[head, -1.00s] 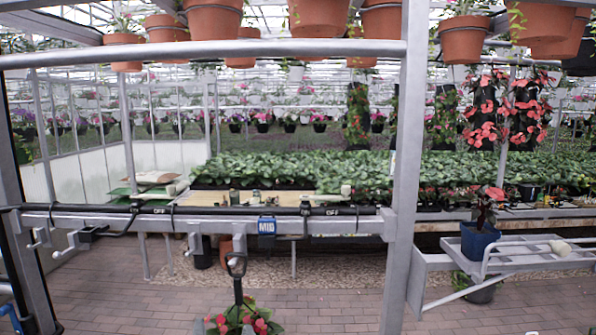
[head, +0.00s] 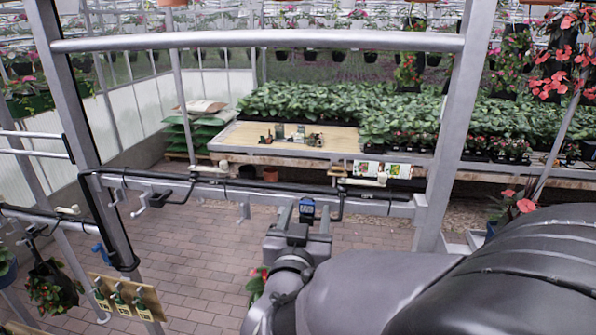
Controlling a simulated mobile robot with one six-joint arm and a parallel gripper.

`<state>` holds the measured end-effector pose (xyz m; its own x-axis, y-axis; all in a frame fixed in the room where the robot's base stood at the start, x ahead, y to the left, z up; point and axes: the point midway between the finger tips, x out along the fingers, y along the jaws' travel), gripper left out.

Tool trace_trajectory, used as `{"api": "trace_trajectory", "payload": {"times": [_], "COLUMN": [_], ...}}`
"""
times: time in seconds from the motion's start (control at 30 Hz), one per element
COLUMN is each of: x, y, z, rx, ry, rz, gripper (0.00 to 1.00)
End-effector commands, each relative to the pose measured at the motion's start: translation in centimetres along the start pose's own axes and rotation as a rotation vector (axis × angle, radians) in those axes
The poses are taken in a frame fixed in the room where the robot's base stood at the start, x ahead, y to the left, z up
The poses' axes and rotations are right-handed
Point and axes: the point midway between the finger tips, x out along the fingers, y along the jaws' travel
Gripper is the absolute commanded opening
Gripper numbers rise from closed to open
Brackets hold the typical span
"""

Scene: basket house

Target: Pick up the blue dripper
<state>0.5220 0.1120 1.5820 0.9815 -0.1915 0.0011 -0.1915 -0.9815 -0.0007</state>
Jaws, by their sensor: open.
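My gripper (head: 305,219) is open, with its two fingers pointing away from me toward the long grey rail. A small blue block-like piece (head: 307,208) hangs at the rail and shows between the fingertips. I cannot tell whether the fingers touch it or it lies beyond them. A second small blue piece (head: 100,252) sticks out beside the left post, well left of my gripper. Both are too small to tell which is the blue dripper. My arm covers the lower right of the head view.
The grey rail (head: 215,193) with hooks and dark pipe crosses ahead between upright posts. Behind it stands a wooden-topped bench (head: 240,138) with small items. A wooden board with bottles (head: 128,297) and a hanging plant (head: 52,287) are at lower left. Brick floor lies open below.

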Motion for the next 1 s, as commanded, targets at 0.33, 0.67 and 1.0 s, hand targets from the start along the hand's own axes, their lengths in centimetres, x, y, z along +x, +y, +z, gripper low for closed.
{"api": "trace_trajectory", "payload": {"times": [0.33, 0.67, 1.0], "x": [3.1, 3.0, 3.0], "y": [-0.2, -0.2, -0.2], "z": [-0.1, -0.1, -2.2], "rx": [0.001, 0.0, 0.004], "ry": [0.0, 0.0, 0.005], "rz": [-0.001, -0.001, -0.001], "gripper": [0.56, 0.08, 0.07]}}
